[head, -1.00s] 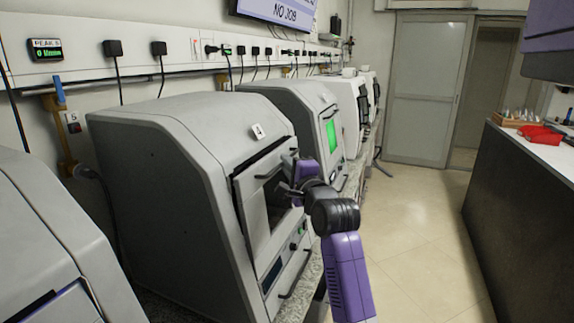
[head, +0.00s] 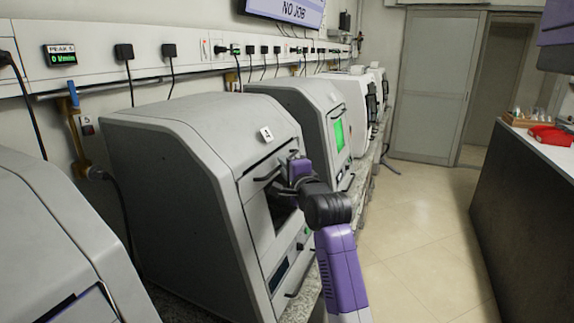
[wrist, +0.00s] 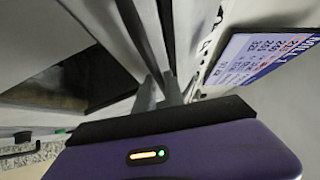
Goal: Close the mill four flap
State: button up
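Mill four (head: 175,165) is the grey machine in the middle of the head view, with a "4" label on its upper front edge. Its front flap (head: 257,216) stands partly open, and a dark opening shows beside it. A dark handle bar lies near the flap's upper edge. My gripper (head: 283,178) is at the mill's front, close to the handle and the opening. In the wrist view, two grey fingers (wrist: 160,92) point toward grey bars and panels of the mill. The fingertips are hard to make out, and I cannot tell if they hold anything.
Another grey mill with a green screen (head: 339,134) stands just behind mill four on the same bench. Part of another machine (head: 50,230) fills the lower left. The floor aisle (head: 420,220) is clear. A dark-sided counter (head: 525,220) stands on the right.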

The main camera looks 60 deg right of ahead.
jog(key=shift+o, duration=1.3)
jog(key=shift+w, duration=0.1)
jog(key=b+v, duration=0.1)
jog(key=v, duration=0.6)
jog(key=shift+s+a+b, duration=0.25)
jog(key=shift+s+b, duration=0.05)
jog(key=shift+f, duration=0.1)
